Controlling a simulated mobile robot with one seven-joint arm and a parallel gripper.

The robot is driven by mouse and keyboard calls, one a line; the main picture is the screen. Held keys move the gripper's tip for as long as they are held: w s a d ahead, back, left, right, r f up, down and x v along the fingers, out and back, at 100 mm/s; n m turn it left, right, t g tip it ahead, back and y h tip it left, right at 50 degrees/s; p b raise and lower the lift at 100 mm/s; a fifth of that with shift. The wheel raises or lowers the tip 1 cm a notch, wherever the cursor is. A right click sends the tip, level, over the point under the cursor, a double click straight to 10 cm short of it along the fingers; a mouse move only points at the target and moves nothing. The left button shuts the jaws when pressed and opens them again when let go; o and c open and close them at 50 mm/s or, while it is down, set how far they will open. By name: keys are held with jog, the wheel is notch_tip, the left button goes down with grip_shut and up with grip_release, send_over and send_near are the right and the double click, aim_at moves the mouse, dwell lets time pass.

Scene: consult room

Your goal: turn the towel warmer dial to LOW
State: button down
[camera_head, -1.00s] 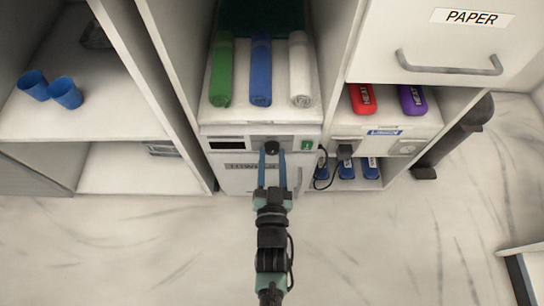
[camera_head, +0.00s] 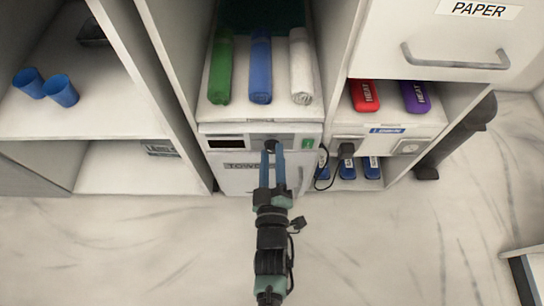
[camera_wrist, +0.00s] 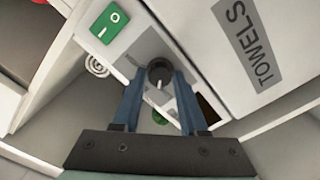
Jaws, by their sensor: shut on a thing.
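The towel warmer (camera_head: 222,164) is a pale cabinet unit with a TOWELS label on its front, partly hidden by my fingers in the head view. Its dark round dial (camera_head: 270,146) sits on the front panel, between a black display (camera_head: 226,141) and a green switch (camera_head: 308,144). My gripper (camera_head: 271,154) reaches it from the front with its blue fingers shut on the dial. In the wrist view the dial (camera_wrist: 159,71) shows between the fingertips, with a pale mark on it. I cannot read any dial settings. The green switch (camera_wrist: 109,23) also shows there.
Rolled green (camera_head: 220,72), blue (camera_head: 261,68) and white (camera_head: 301,68) towels lie above the dial. A black plug and cord (camera_head: 346,151) hang to the right. Two blue cups (camera_head: 61,91) stand on the left shelf. The floor in front is clear.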

jog(key=shift+n+b, duration=0.45)
jog(key=shift+n, duration=1.15)
jog(key=shift+c, duration=2.2)
grip_release()
jog(key=shift+s, duration=0.15)
jog(key=s+p, duration=0.4)
jog(key=s, duration=0.8)
jog(key=shift+s, duration=0.4)
